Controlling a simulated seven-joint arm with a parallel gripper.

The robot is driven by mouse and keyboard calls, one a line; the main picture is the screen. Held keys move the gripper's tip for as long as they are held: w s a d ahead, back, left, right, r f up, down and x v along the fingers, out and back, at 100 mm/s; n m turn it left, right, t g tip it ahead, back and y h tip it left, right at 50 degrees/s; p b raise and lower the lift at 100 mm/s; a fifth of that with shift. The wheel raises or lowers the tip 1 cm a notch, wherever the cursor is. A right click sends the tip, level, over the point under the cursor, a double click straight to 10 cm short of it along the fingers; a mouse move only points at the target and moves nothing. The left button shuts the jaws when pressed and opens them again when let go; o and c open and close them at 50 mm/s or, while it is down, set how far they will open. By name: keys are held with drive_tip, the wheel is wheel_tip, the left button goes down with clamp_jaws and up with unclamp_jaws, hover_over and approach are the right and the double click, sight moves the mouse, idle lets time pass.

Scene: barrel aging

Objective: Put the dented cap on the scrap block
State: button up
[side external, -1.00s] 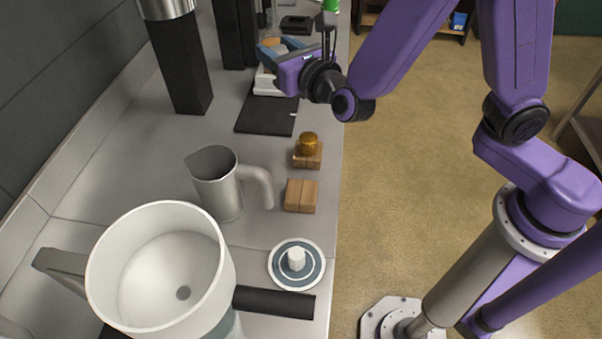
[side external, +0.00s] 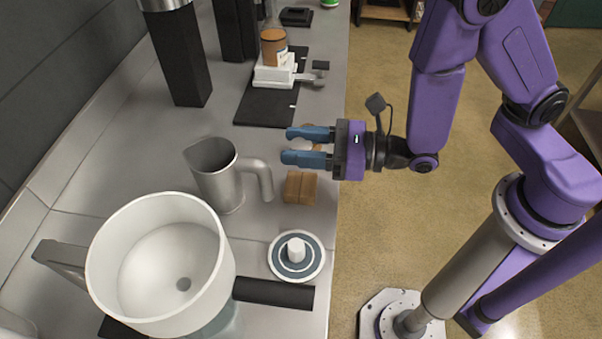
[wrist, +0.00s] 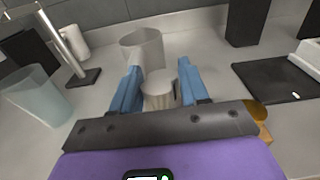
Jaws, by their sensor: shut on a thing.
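My gripper (side external: 308,147) is shut on a pale, cup-shaped piece, which I take to be the cap. It shows between the blue fingers in the wrist view (wrist: 158,92); no dent can be made out. The gripper is held level above the counter, fingers pointing left toward the metal pitcher. A bare wooden block (side external: 300,188) sits just in front of the gripper. A second wooden block carries an amber cap (wrist: 256,109), mostly hidden behind the gripper in the side view. I cannot tell which block is the scrap block.
A metal pitcher (side external: 217,176) stands left of the fingers. A large white pot (side external: 160,262) and a round coaster with a white knob (side external: 296,250) are nearer the camera.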

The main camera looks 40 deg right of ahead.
sight(301, 182)
drive_tip(key=shift+f, duration=3.25)
drive_tip(key=shift+f, duration=0.1)
drive_tip(key=shift+f, duration=0.1)
drive_tip(key=o, duration=1)
drive_tip(key=shift+r, duration=0.2)
drive_tip(key=shift+v, duration=3.7)
